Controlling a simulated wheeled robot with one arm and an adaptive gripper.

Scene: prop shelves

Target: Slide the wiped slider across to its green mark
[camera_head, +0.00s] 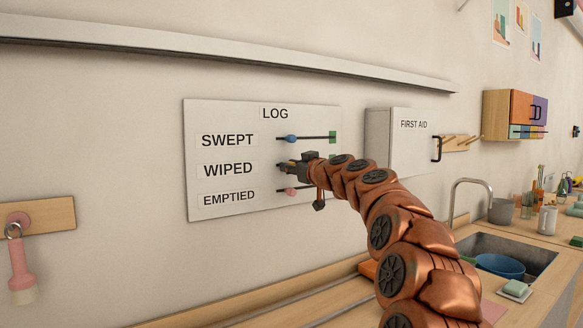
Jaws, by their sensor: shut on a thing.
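The white LOG board (230,112) hangs on the wall, with rows labelled SWEPT, WIPED and EMPTIED. My gripper (287,167) is at the left end of the WIPED row, just right of the WIPED label (228,170). It is shut on the wiped slider, whose small yellowish knob is mostly hidden by the fingers. My arm covers the rest of that row's track, and its green mark is hidden. The SWEPT row's blue slider (291,139) is at the left end of its track, and that row's green mark (332,137) is at the right end.
The EMPTIED row's pink slider (291,191) lies just below my gripper. A white FIRST AID cabinet (405,145) with a dark handle (437,149) stands out right of the board. A long ledge (230,53) runs above. The counter with a sink (510,250) is at lower right.

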